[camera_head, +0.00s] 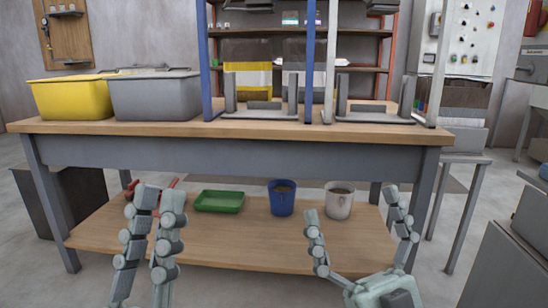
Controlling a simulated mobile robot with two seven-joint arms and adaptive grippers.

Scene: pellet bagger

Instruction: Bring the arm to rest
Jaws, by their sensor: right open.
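My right gripper (351,204) is at the lower right of the head view. Its two fingers point up and stand wide apart, with nothing between them. My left gripper (160,198) is at the lower left. Its two fingers stand close side by side, and I cannot tell whether they are apart or closed; nothing shows held in it. Both grippers appear in front of the workbench (236,155), below its top. The lower shelf shows behind them. The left gripper partly hides a red object on that shelf.
A yellow bin (72,98) and a grey bin (155,95) stand on the bench's left. Two grey holders (262,110) (375,112) stand between upright posts. The lower shelf bears a green tray (220,201), a blue bucket (282,198) and a white bucket (339,200). A grey cabinet (505,245) stands right.

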